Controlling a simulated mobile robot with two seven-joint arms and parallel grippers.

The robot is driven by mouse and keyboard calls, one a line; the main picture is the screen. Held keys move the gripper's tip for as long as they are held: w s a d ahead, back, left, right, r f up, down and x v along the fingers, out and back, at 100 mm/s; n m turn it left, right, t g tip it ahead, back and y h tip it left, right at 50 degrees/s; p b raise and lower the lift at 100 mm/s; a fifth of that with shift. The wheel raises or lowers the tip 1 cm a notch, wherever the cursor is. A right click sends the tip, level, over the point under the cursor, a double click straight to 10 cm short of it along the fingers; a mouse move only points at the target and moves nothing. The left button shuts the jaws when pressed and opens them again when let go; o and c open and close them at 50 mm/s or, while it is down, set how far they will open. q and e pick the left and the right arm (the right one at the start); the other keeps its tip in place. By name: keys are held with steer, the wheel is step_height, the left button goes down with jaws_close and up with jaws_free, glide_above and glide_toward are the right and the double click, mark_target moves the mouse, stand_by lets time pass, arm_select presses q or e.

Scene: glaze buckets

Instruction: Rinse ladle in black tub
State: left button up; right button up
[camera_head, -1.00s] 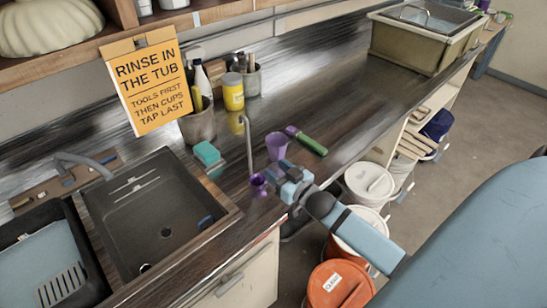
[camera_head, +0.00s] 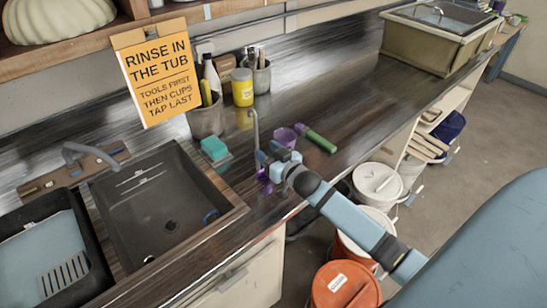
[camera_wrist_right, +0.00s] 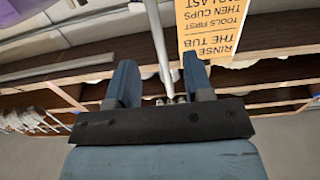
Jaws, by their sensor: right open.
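The ladle (camera_head: 254,128) stands upright on the counter, with a thin grey handle hooked at the top and a purple bowl at the bottom, partly hidden by my right gripper. My right gripper (camera_head: 264,160) is at the handle's lower part. In the right wrist view my open gripper (camera_wrist_right: 160,78) has the handle (camera_wrist_right: 158,40) between its two blue fingers, with gaps on both sides. The black tub (camera_head: 95,235) is at the far left, with a pale blue surface and a slotted grille inside. My left gripper is not in view.
A dark sink (camera_head: 150,215) lies between the black tub and the ladle. A purple cup (camera_head: 283,138) stands close behind my right gripper, with a green-and-purple tool (camera_head: 318,140) beside it. A teal sponge (camera_head: 214,147) lies left of the handle. Lidded buckets (camera_head: 377,184) stand below the counter.

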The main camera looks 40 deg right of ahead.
steer(key=shift+w+a, duration=0.2)
steer(key=shift+w, duration=1.75)
jaws_close()
steer(key=c, duration=0.7)
jaws_free()
steer(key=shift+c, duration=0.2)
jaws_close()
